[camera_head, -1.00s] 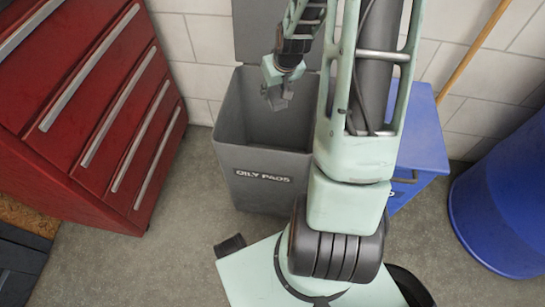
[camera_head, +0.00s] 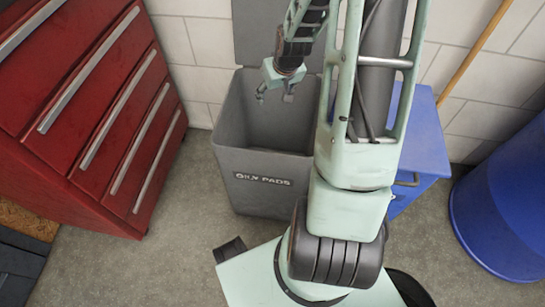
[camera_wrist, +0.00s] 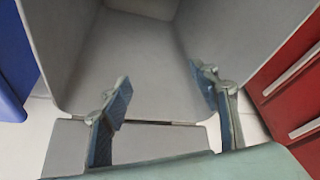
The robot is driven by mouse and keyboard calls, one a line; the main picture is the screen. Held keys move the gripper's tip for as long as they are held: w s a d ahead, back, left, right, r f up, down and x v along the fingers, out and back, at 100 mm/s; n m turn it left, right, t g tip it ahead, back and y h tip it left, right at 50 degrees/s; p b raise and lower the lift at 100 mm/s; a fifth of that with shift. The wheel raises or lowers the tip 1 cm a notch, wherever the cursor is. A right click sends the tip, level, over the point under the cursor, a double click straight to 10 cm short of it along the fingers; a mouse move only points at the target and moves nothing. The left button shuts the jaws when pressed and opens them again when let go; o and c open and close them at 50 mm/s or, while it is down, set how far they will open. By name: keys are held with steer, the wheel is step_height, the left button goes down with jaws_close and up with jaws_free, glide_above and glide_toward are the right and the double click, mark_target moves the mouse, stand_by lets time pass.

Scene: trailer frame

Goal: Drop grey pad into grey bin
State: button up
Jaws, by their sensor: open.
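The grey bin (camera_head: 262,180) stands on the floor against the wall, open at the top, with its lid (camera_head: 270,32) raised behind and an "OILY PADS" label on its front. My gripper (camera_head: 275,95) hangs over the bin's opening with its fingers apart. In the wrist view my gripper (camera_wrist: 160,97) is open with nothing between the fingers, and the bin's grey inner walls (camera_wrist: 135,55) show beyond them. I cannot make out the grey pad in either current view; it cannot be told from the grey bin interior.
A red drawer cabinet (camera_head: 95,110) stands left of the bin. A blue cabinet (camera_head: 425,145) is on the right, partly behind my arm, and a blue barrel (camera_head: 505,210) is at the far right. A wooden pole (camera_head: 475,48) leans on the tiled wall.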

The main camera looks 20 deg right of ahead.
steer(key=v, duration=1.1)
steer(key=shift+r, duration=0.1)
